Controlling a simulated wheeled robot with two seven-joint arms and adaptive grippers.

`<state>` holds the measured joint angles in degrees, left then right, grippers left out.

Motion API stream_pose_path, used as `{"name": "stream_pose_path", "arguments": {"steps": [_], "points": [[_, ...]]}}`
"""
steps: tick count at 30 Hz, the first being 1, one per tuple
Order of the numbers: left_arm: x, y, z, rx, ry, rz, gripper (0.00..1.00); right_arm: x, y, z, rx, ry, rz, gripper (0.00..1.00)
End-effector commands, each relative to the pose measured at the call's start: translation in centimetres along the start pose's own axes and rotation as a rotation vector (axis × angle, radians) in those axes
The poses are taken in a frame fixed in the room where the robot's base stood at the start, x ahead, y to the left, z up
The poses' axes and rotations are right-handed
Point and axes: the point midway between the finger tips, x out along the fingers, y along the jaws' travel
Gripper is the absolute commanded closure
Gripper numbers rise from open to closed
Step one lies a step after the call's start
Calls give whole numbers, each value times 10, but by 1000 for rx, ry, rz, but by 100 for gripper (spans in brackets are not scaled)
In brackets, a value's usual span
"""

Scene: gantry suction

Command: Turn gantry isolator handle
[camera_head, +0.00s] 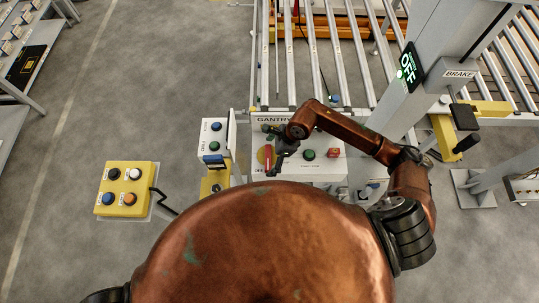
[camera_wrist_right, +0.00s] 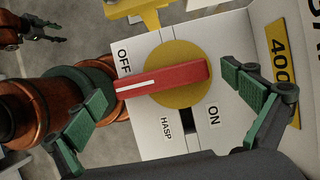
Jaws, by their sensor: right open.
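The isolator handle (camera_wrist_right: 180,82) is a red bar with a white line, set across a round yellow disc (camera_wrist_right: 185,55) on a white panel. In the right wrist view its white-lined end lies near the OFF label; the ON label is at the lower right. My right gripper (camera_wrist_right: 170,98) is open, its green-padded fingers apart on either side of the handle, not visibly touching it. In the head view the red handle (camera_head: 268,156) shows beside my right gripper (camera_head: 277,152), partly covered. My left gripper (camera_wrist_right: 48,30) appears small at the wrist view's upper left; its opening is unclear.
The GANTRY panel (camera_head: 327,173) also carries a green button (camera_head: 309,154) and a red one (camera_head: 333,153). A blue-button box (camera_head: 215,138) stands just left. A yellow button box (camera_head: 126,189) is farther left. The roller conveyor (camera_head: 340,60) and a grey post (camera_head: 405,100) lie beyond.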

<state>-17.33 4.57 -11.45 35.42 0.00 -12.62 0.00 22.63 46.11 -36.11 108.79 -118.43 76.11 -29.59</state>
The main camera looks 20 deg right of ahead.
Motion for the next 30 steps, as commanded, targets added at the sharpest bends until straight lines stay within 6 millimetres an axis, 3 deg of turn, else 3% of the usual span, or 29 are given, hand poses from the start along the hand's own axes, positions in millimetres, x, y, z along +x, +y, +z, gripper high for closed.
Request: {"name": "stream_pose_path", "arguments": {"steps": [3,30], "points": [[0,0,-1,0,1,0,59,0,0,0,0,0,0,0],[0,0,-5,1,6,0,59,-1,0,0,1,-1,1,61]]}}
